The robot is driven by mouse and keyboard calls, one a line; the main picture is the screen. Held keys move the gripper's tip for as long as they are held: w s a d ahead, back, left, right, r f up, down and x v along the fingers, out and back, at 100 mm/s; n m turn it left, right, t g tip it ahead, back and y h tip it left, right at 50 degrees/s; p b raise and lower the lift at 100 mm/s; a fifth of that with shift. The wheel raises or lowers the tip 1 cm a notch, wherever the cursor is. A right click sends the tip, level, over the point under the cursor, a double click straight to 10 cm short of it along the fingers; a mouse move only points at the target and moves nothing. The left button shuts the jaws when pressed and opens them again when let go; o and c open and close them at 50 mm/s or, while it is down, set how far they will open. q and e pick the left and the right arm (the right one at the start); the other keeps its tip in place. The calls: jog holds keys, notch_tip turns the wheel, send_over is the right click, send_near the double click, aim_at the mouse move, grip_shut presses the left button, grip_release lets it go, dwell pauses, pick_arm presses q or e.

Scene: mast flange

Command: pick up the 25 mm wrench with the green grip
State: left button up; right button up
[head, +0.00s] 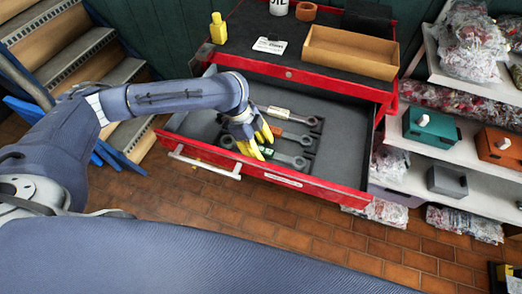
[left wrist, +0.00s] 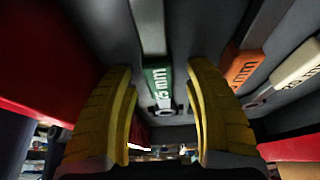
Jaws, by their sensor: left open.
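The wrench with the green grip (head: 286,158) lies nearest the front of the open red drawer, its ring end to the right. In the left wrist view its green grip (left wrist: 158,84) carries white lettering ending in "5 mm", partly hard to read. My left gripper (head: 262,146) has yellow fingers and points down over the green grip. In the left wrist view the open fingers (left wrist: 160,100) stand on either side of the grip, with a gap to each side. I cannot tell how far above it they are. My right gripper is not in view.
A wrench with an orange grip (head: 292,135) and one with a white grip (head: 279,111) lie farther back in the drawer (head: 345,152). A yellow bottle (head: 218,29) and a cardboard tray (head: 350,52) stand on the cabinet top. Shelves with boxes are at right.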

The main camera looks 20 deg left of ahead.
pick_arm(q)
jog(key=shift+o, duration=0.2)
grip_shut()
jog(key=shift+r, duration=0.15)
dwell(0.3)
